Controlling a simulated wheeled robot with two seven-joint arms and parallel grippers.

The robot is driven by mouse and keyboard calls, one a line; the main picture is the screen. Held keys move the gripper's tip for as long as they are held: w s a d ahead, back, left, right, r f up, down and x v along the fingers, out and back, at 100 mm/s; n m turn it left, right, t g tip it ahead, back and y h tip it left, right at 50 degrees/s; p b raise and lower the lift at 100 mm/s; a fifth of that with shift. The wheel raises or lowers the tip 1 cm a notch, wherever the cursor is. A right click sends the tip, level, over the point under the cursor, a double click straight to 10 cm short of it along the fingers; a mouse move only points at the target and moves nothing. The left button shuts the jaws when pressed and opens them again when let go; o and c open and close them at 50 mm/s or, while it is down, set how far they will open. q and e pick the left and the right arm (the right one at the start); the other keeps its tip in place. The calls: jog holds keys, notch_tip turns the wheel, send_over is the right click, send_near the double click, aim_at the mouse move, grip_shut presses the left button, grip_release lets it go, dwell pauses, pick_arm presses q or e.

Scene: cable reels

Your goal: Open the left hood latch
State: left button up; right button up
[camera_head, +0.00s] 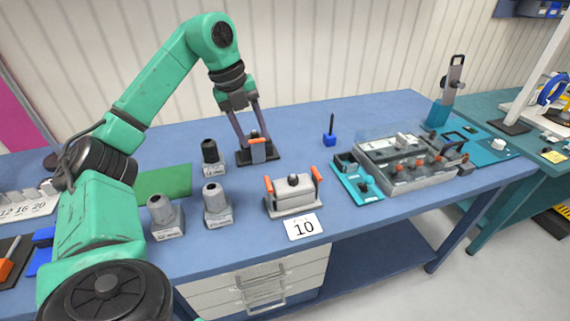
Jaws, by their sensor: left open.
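My right gripper is not in view.
Several grey connectors (217,207) stand left of the hood. A card marked 10 (304,227) is in front of it. A grey panel box (410,170) and a teal tray (356,186) are to the right, and a small blue piece (330,138) is behind.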

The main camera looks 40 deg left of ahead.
pick_arm(q)
jog(key=f, duration=0.1)
send_near(267, 182)
jog(key=s, duration=0.1)
jog(key=x, duration=0.5)
jog(key=shift+w+f, duration=0.2)
jog(key=shift+w, duration=0.25)
jog(key=shift+w+x, duration=0.25)
jog(key=shift+x, duration=0.95)
jog(key=shift+s+d+f, duration=0.1)
jog(key=shift+d, duration=0.05)
jog(key=shift+s, duration=0.2)
jog(key=c, duration=0.3)
jog(key=shift+w, duration=0.15)
grip_shut()
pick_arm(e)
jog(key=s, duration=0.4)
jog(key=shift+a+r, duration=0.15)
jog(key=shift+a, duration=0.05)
